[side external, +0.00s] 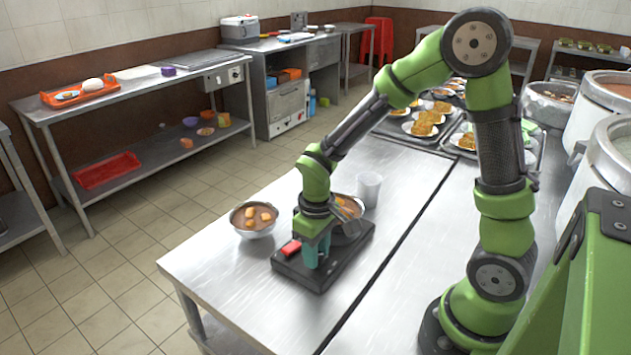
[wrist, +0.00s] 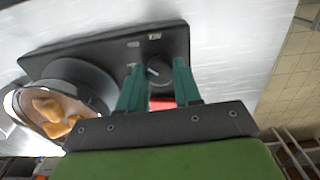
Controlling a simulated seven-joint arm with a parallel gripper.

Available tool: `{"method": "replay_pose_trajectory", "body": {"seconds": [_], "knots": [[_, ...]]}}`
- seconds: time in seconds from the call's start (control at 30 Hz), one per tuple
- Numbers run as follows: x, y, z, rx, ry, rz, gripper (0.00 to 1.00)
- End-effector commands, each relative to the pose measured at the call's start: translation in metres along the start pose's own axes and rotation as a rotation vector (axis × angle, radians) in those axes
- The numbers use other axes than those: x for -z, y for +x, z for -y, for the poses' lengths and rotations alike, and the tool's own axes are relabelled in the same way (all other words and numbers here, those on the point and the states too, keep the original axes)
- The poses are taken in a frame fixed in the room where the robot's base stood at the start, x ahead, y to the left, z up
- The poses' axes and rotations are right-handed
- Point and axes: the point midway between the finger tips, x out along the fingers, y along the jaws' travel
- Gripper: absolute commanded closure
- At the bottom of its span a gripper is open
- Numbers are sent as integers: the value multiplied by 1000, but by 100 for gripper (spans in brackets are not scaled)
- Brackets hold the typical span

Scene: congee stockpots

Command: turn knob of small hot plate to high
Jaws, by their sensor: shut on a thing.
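The small hot plate (side external: 347,262) is a dark, flat unit on the steel table, also seen in the wrist view (wrist: 60,56). Its round black knob (wrist: 158,68) has a pale pointer mark and sits beside small white labels. My gripper (wrist: 158,78) has its teal fingers on either side of the knob, closed on it. In the side view my gripper (side external: 317,252) points down at the hot plate's near end and hides the knob. A red part (side external: 291,247) shows beside the fingers, and between them in the wrist view (wrist: 162,104).
A metal bowl of food (side external: 349,205) sits at the burner end (wrist: 50,118). Another bowl (side external: 254,220) stands left of the hot plate, and a pale cup (side external: 368,189) behind it. Trays of plated food (side external: 425,125) lie farther back. The table front (side external: 235,285) is clear.

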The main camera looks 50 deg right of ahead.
Motion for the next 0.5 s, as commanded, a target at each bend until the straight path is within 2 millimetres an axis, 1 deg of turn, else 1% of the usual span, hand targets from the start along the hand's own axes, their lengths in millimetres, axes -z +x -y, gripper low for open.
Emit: {"method": "replay_pose_trajectory", "body": {"seconds": [0.5], "knots": [[1, -1, 0, 0, -474, -2, 97]]}}
